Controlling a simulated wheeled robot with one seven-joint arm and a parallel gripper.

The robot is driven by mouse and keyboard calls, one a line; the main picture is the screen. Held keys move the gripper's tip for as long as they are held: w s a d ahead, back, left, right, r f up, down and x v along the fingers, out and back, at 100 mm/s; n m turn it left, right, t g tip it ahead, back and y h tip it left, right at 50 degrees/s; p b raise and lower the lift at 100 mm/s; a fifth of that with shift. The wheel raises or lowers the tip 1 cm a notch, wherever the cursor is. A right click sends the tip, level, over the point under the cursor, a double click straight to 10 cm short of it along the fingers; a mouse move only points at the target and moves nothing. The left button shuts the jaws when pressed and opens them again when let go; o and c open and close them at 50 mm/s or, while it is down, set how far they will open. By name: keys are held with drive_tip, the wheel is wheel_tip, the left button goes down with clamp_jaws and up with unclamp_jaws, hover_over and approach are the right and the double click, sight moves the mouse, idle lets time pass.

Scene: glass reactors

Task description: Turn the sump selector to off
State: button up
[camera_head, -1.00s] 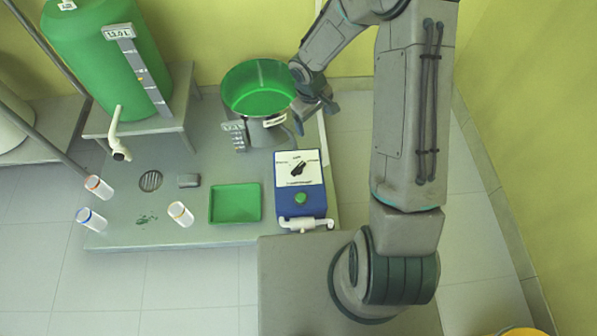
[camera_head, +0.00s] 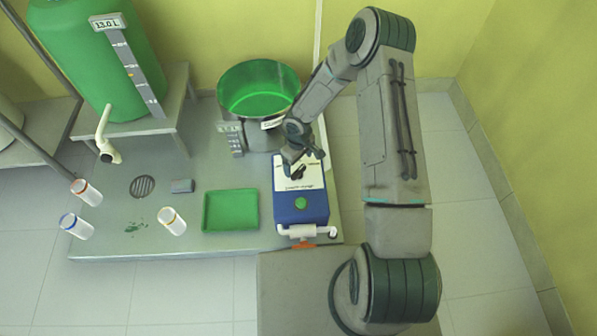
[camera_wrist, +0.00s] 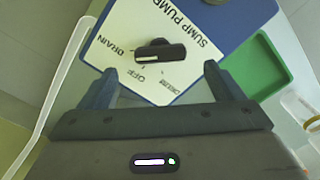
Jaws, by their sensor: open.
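The blue pump box (camera_head: 301,208) stands at the right of the grey platform, with a white label plate (camera_head: 312,178) on top. Its black selector knob (camera_wrist: 160,52) lies nearly level in the wrist view. The white mark is on its left half, toward the word DRAIN (camera_wrist: 117,55). The OFF label (camera_wrist: 138,77) is below the knob, and a third label (camera_wrist: 178,102) is partly hidden. My gripper (camera_wrist: 159,78) is open above the plate, its fingers either side of the knob's line but short of it. I cannot tell the height gap.
A green tray (camera_head: 231,210) lies left. A green-filled pot (camera_head: 259,88) stands behind. Several capped jars and a green tank (camera_head: 92,60) are further left.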

sight(298, 170)
wheel_tip(298, 170, down, 5)
drive_tip(key=shift+f+b, duration=0.15)
drive_tip(key=shift+b, duration=0.6)
drive_tip(key=c, duration=1)
